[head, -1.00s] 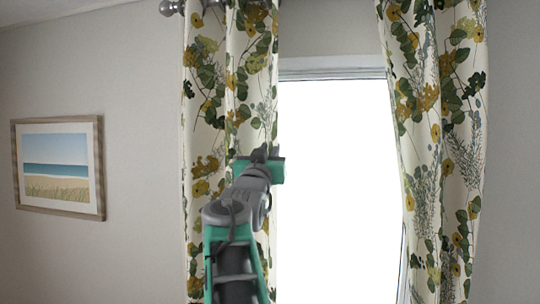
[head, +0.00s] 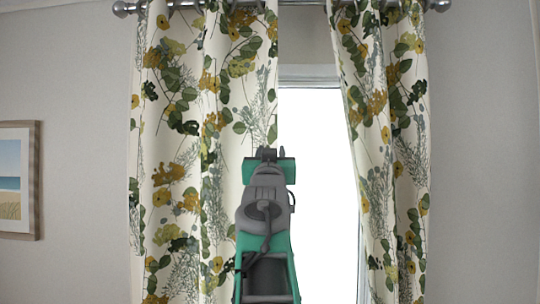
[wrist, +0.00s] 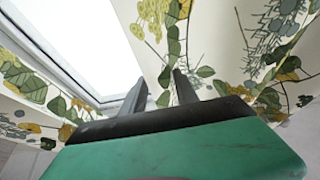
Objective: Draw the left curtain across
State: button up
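The left curtain (head: 170,150), white with yellow flowers and green leaves, hangs from the rail and is partly spread, its right edge over the left part of the bright window (head: 311,160). My gripper (head: 268,154) is at that right edge, around mid-height of the curtain. In the wrist view my gripper's two fingers (wrist: 160,88) are a little apart, with fabric of the left curtain (wrist: 205,40) running in between them. It looks shut on the curtain edge; the exact pinch is partly hidden. A strip of bare window lies between the two curtains.
The right curtain (head: 385,150) hangs bunched at the right of the window. The rail (head: 315,3) runs along the top, with a round end knob (head: 122,9) at left. A framed beach picture (head: 30,180) hangs on the left wall.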

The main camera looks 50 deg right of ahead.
jog(key=shift+o, duration=0.3)
jog(key=shift+w+a, duration=0.1)
jog(key=b+v, duration=0.4)
jog(key=v, duration=0.3)
jog(key=shift+s+a+f, duration=0.2)
jog(key=shift+s+a, duration=0.05)
jog(key=shift+a, duration=0.05)
